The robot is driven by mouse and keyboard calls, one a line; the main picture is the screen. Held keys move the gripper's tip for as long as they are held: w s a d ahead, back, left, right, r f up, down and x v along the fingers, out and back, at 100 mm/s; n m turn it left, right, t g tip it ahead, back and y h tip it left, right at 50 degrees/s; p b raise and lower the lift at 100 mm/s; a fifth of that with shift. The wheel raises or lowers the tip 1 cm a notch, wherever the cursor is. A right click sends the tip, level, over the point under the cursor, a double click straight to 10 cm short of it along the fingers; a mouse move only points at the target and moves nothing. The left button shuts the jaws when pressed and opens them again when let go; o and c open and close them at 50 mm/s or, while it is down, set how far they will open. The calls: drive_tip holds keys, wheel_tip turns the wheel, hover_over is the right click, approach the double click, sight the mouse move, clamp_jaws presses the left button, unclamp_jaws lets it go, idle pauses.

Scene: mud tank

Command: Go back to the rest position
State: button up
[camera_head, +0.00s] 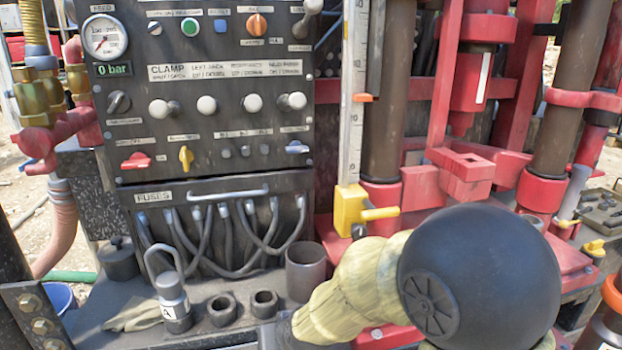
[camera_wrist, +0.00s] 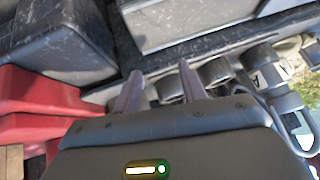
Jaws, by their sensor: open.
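In the wrist view my gripper (camera_wrist: 160,84) has its two grey fingers apart, with no object visibly held between them. Beyond the fingertips are dark round parts and a grey ledge; I cannot tell how far off they are. In the head view my arm, with a black round joint and a pale yellow sleeve, reaches in from the lower right toward the shelf below the control panel (camera_head: 215,128). My fingers are not clearly visible there.
The shelf holds an open grey cup (camera_head: 306,270), two dark nuts (camera_head: 221,309), a canister marked A (camera_head: 173,303) and a glove (camera_head: 138,312). Cables hang under the fuses box (camera_head: 218,190). A yellow-based gauge (camera_head: 352,205) and red rig frames (camera_head: 465,175) stand close behind my arm.

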drive_tip(key=s+d+m+g+h, duration=0.1)
drive_tip(key=s+d, duration=0.2)
drive_tip(key=d, duration=0.5)
drive_tip(key=s+d+m+g+h+p, duration=0.1)
drive_tip(key=s+d+g+h, duration=0.15)
drive_tip(key=d, duration=0.45)
drive_tip(key=s+d+m+h, duration=0.1)
drive_tip(key=s+d, duration=0.3)
drive_tip(key=d, duration=0.4)
wheel_tip(320, 180, up, 26)
drive_tip(key=p, duration=2.5)
drive_tip(key=shift+s+p, duration=0.35)
drive_tip(key=shift+s, duration=0.1)
drive_tip(key=shift+g+y, duration=0.25)
